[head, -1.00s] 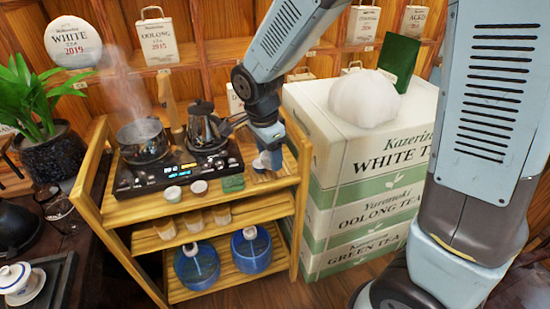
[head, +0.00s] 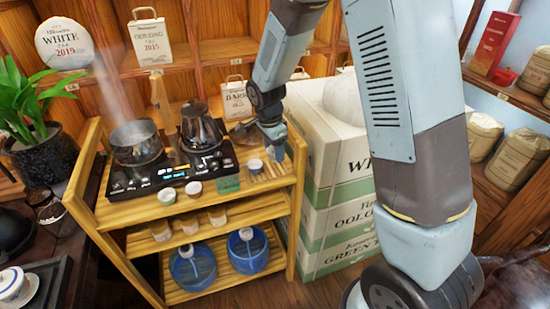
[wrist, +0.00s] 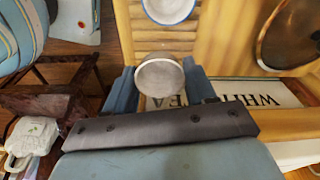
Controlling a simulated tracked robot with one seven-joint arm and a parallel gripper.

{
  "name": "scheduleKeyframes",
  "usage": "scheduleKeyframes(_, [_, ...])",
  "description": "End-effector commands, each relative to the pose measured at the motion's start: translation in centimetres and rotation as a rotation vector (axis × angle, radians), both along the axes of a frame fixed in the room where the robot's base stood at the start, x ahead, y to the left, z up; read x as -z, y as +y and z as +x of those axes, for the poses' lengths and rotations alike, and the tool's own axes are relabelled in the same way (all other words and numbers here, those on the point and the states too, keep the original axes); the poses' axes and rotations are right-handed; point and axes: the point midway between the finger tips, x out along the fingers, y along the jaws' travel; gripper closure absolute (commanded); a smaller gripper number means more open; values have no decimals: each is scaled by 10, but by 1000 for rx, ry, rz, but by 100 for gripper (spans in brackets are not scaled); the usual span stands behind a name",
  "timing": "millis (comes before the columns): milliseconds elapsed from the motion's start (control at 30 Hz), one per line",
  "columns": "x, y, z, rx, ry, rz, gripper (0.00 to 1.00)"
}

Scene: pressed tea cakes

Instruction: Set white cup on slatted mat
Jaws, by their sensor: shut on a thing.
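My gripper (wrist: 160,90) is shut on the white cup (wrist: 160,76), which sits between the blue fingers with its pale round mouth facing the wrist camera. In the head view my gripper (head: 276,150) is over the right end of the cart top, and the held cup is hard to make out there. The slatted mat (head: 268,174) lies at that end; its slats (wrist: 160,38) show beyond the held cup in the wrist view. A blue-and-white cup (head: 254,167) stands on the mat, and it shows at the top of the wrist view (wrist: 168,8). I cannot tell whether the held cup touches the mat.
Left of the mat are a green block (head: 228,184), small cups (head: 194,188) and the black stove (head: 138,180) with a steaming pot (head: 136,142) and dark kettle (head: 201,130). Stacked tea boxes (head: 320,170) stand close on the right.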

Motion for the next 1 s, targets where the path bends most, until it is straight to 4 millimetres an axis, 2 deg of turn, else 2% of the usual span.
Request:
scheduleKeyframes(267, [12, -3, 10, 1, 0, 0, 74])
scheduleKeyframes(500, [41, -3, 9, -1, 2, -1, 74])
scheduleKeyframes(900, [45, -2, 10, -1, 0, 0, 74])
scheduleKeyframes(933, [45, -2, 10, -1, -1, 0, 43])
scheduleKeyframes(1000, [45, -2, 10, -1, -1, 0, 36])
